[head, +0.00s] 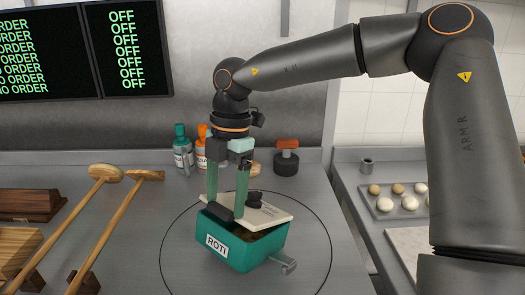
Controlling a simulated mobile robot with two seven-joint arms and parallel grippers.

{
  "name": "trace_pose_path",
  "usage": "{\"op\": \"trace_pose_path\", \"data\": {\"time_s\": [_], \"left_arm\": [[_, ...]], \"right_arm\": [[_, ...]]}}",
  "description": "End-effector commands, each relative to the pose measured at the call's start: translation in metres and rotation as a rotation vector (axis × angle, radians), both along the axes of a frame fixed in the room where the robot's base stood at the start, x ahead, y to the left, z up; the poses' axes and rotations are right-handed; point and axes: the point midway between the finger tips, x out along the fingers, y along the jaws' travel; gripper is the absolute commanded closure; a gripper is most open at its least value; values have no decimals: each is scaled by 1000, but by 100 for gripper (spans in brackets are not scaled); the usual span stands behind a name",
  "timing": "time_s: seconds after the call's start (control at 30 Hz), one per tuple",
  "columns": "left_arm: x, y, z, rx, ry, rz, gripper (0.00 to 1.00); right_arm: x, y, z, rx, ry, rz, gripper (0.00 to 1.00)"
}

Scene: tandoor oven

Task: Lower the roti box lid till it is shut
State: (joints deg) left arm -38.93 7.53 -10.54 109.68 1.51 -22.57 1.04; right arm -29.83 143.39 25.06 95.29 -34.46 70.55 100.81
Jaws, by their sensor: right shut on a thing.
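The roti box (238,250) is a teal box with a white ROTI label, standing on the steel counter inside a dark circle line. Its cream lid (268,213) lies tilted over the top, with a dark gap between lid and box along the near right side. A dark knob (254,197) shows on the lid. My right gripper (228,214) comes straight down from above, its green fingers shut on the lid at its left part, by a dark bar. The fingers partly hide the lid there. My left gripper is out of view.
A metal tab (288,267) sticks out at the box's lower right. Two long wooden tools (120,210) lie at left. A green bottle (182,150), an orange bottle (201,150) and an orange-topped dark object (286,160) stand behind. A tray of dough balls (383,210) is at right.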

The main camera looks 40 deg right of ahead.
Motion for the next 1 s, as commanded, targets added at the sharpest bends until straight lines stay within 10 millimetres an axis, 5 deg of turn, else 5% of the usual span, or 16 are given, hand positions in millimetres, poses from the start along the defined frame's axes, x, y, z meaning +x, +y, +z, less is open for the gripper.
{"op": "trace_pose_path", "data": {"time_s": [0.1, 0.43, 0.77, 1.0], "left_arm": [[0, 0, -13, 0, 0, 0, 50], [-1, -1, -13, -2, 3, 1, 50], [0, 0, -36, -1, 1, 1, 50], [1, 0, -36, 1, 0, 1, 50]], "right_arm": [[-1, 4, -14, -3, 2, -1, 56], [-1, 6, -13, -1, 1, -1, 56], [-3, 14, -38, -2, 0, 1, 56], [-3, 15, -37, 0, 0, 0, 56]]}}
